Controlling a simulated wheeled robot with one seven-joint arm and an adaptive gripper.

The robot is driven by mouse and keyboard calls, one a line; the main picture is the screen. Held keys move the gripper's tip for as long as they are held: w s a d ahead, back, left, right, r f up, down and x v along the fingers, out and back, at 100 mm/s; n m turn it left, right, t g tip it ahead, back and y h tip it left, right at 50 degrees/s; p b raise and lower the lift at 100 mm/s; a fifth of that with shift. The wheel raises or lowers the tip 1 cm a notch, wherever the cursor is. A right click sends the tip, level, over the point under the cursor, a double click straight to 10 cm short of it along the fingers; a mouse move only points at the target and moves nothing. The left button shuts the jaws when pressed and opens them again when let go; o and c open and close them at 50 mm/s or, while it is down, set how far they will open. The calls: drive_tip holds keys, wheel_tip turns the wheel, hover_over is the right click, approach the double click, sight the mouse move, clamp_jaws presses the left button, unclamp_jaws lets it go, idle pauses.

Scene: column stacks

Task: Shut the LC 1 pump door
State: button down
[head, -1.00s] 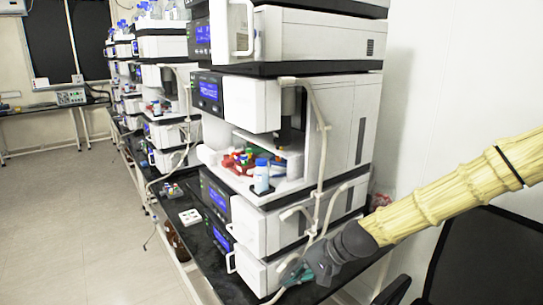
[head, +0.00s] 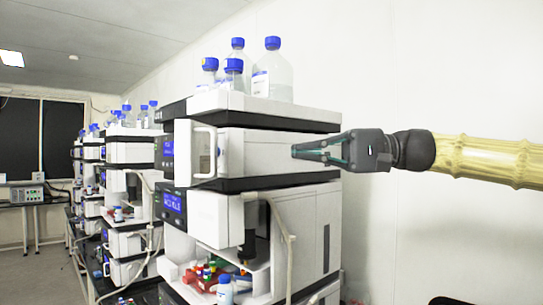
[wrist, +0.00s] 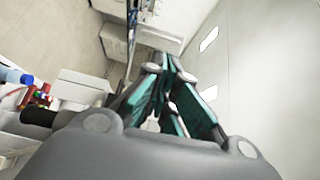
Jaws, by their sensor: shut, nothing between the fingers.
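The nearest stack of white instruments stands left of centre in the head view. Its upper module (head: 265,152) has a blue display and a front door panel (head: 183,150) with a white loop handle (head: 212,153). I cannot tell how far this door stands open, and no readable label marks it as the LC 1 pump. My gripper (head: 294,152) is shut and empty. It reaches in from the right at the height of that module, over its side wall in the picture, and points left toward the handle. In the wrist view, the closed fingers (wrist: 166,65) show with nothing between them.
Bottles with blue caps (head: 272,72) stand on top of the stack. Below, an open bay holds red and blue items and a small bottle (head: 225,290), with a pale tube (head: 285,235) beside it. More stacks (head: 125,175) recede left. The white wall (head: 430,90) is right.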

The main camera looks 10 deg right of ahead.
drive_tip(key=p, duration=0.4)
approach(196, 143)
drive_tip(key=a+f, duration=0.2)
drive_tip(key=a, duration=0.1)
drive_tip(key=shift+a, duration=0.25)
drive_tip(key=shift+w+a+f, duration=0.1)
drive_tip(key=shift+w, duration=0.05)
